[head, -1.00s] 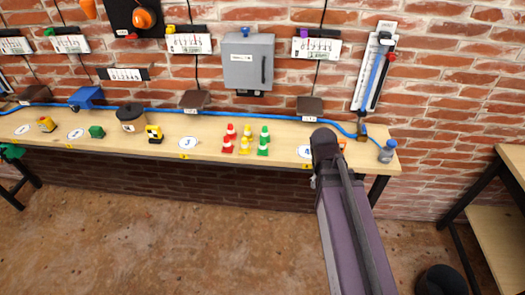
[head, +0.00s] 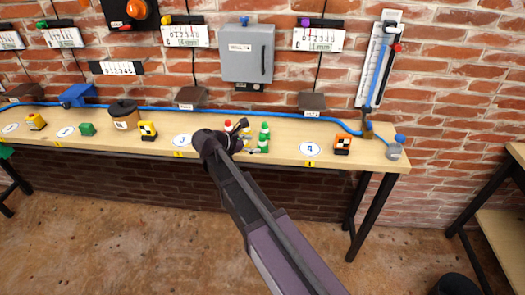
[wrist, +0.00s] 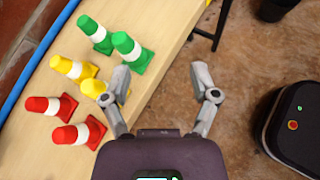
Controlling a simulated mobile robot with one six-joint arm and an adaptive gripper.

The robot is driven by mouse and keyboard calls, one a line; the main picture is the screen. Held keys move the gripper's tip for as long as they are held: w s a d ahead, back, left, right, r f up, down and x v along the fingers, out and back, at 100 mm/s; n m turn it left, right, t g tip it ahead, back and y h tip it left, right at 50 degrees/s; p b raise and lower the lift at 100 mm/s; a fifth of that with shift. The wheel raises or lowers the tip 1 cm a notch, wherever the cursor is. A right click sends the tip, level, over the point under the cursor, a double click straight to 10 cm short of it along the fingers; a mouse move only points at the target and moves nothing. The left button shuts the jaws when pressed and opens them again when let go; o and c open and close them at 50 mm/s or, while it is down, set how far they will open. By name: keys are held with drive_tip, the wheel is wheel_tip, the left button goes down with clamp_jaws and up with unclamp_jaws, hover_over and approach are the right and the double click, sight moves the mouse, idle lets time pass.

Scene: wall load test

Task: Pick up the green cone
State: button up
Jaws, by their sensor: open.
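Two green cones with white bands stand close together on the wooden bench. In the wrist view, one (wrist: 96,33) is farther from my gripper and the other (wrist: 131,52) is nearer, just beyond the left fingertip. They also show in the head view, one behind (head: 264,129) and one in front (head: 263,145). My gripper (wrist: 160,72) is open and empty, its fingers spread over the bench's front edge. In the head view my arm hides part of the cone group, and the fingers (head: 243,130) are small and dark.
Yellow cones (wrist: 74,68) and red cones (wrist: 78,134) stand beside the green ones; the left finger is close to one yellow cone. A blue hose (wrist: 37,58) runs along the back. An orange checkered block (head: 342,145) sits right on the bench (head: 375,157).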

drive_tip(key=a+r+n+t+b, duration=0.1)
drive_tip(key=a+n+t, duration=0.1)
drive_tip(key=a, duration=0.4)
drive_tip(key=shift+w+a+n+h, duration=0.2)
drive_tip(key=shift+a+n+h, duration=0.1)
drive_tip(key=shift+n, duration=0.4)
drive_tip(key=shift+d, duration=0.1)
drive_tip(key=b, duration=0.3)
approach(263, 135)
drive_tip(key=shift+f+x, duration=0.15)
drive_tip(key=shift+x, duration=1.05)
drive_tip(key=shift+f+x, duration=0.1)
drive_tip(key=shift+x, duration=1.05)
drive_tip(key=shift+f, duration=0.1)
drive_tip(key=shift+b+x, duration=1.05)
drive_tip(key=shift+x, duration=1.45)
drive_tip(key=shift+s+f, duration=0.1)
clamp_jaws()
